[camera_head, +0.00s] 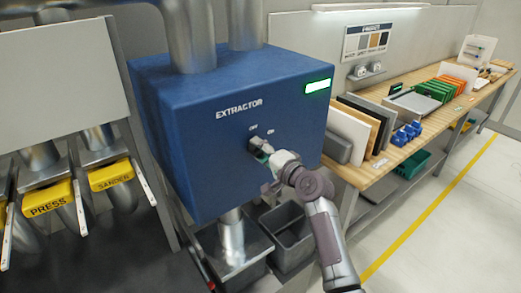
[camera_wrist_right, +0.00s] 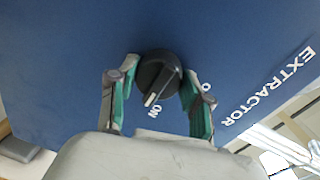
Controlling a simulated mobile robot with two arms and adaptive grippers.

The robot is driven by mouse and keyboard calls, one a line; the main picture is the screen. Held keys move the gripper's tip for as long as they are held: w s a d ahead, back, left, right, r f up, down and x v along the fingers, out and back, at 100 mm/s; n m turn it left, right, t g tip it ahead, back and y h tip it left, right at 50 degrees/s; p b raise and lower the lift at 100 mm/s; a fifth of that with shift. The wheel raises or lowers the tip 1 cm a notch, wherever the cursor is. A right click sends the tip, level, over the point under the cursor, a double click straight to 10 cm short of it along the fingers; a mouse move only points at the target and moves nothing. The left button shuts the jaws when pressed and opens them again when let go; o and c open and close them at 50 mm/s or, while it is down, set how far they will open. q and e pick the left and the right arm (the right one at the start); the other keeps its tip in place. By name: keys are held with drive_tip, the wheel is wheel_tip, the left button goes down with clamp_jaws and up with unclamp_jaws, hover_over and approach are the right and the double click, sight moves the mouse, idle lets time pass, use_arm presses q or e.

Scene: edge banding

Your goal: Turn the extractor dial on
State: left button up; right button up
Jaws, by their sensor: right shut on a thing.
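The blue extractor box (camera_head: 190,110) carries the word EXTRACTOR and a dial below it, with OFF and ON labels. In the right wrist view the dial (camera_wrist_right: 160,75) is round and black, and its white pointer line is directed at the ON label (camera_wrist_right: 153,110). My right gripper (camera_head: 258,148) is at the dial in the head view. In the wrist view its two green-padded fingers (camera_wrist_right: 160,88) stand on either side of the dial, shut on it. The right finger partly hides the OFF label. My left gripper is not in view.
A green lit display (camera_head: 317,86) is at the box's upper right. Grey bins (camera_head: 287,235) stand below the box. A wooden workbench (camera_head: 375,170) with panels and blue bins runs along the right. Yellow PRESS (camera_head: 47,199) and SANDER (camera_head: 110,175) gates are at left.

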drive_tip(key=shift+r, duration=0.1)
drive_tip(key=o, duration=1.2)
drive_tip(key=shift+c, duration=0.2)
drive_tip(key=shift+d, duration=0.1)
drive_tip(key=v, duration=1.1)
drive_tip(key=shift+s+d, duration=0.2)
drive_tip(key=shift+s, duration=0.15)
